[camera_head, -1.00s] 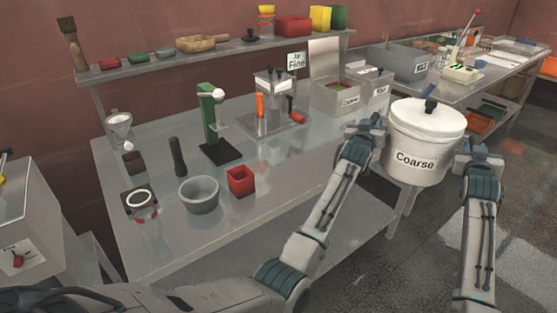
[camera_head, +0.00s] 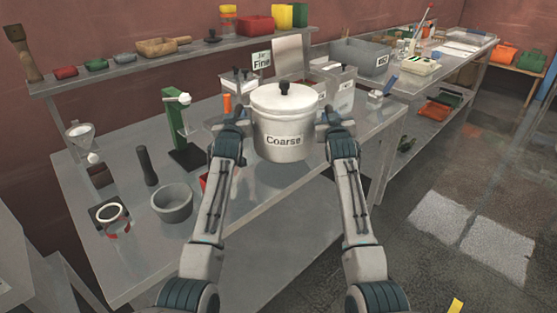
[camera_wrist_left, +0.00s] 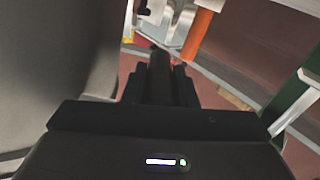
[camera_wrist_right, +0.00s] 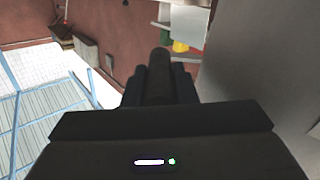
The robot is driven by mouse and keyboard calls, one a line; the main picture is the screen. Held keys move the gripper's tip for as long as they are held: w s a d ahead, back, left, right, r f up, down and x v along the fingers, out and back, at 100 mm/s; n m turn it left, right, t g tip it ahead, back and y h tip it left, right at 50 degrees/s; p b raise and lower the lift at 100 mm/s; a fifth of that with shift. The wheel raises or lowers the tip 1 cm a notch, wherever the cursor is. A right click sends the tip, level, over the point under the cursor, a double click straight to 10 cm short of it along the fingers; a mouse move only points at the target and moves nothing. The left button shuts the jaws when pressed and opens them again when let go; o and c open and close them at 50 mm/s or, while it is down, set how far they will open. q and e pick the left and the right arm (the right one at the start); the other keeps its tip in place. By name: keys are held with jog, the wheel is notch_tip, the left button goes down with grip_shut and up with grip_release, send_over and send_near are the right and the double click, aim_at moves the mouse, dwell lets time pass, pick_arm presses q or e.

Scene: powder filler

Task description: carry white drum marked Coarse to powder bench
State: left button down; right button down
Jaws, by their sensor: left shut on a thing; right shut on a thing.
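The white drum (camera_head: 283,142) marked Coarse hangs upright between my two grippers in the head view, lid on with a black knob. My left gripper (camera_head: 236,118) is shut at its left side and my right gripper (camera_head: 328,117) at its right side, apparently on handles that are mostly hidden. The drum's wall fills the left of the left wrist view (camera_wrist_left: 50,70) and the right of the right wrist view (camera_wrist_right: 255,75). The metal bench (camera_head: 122,147) lies behind and below the drum. Whether the drum is over its top or in front is unclear.
A grey mortar (camera_head: 172,204), a dark pestle (camera_head: 147,166) and a green stand (camera_head: 177,128) occupy the bench's left. A Fine sign (camera_head: 262,60) and metal bins (camera_head: 341,92) stand behind the drum. A shelf (camera_head: 130,66) runs along the wall. Open floor (camera_head: 420,180) lies right.

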pick_arm(q)
jog(key=shift+a+r, duration=0.1)
jog(key=shift+r, duration=0.2)
pick_arm(e)
jog(key=shift+w+a+r, duration=0.1)
jog(key=shift+r, duration=0.2)
pick_arm(q)
jog(key=shift+f, duration=0.15)
pick_arm(e)
jog(key=shift+f, duration=0.15)
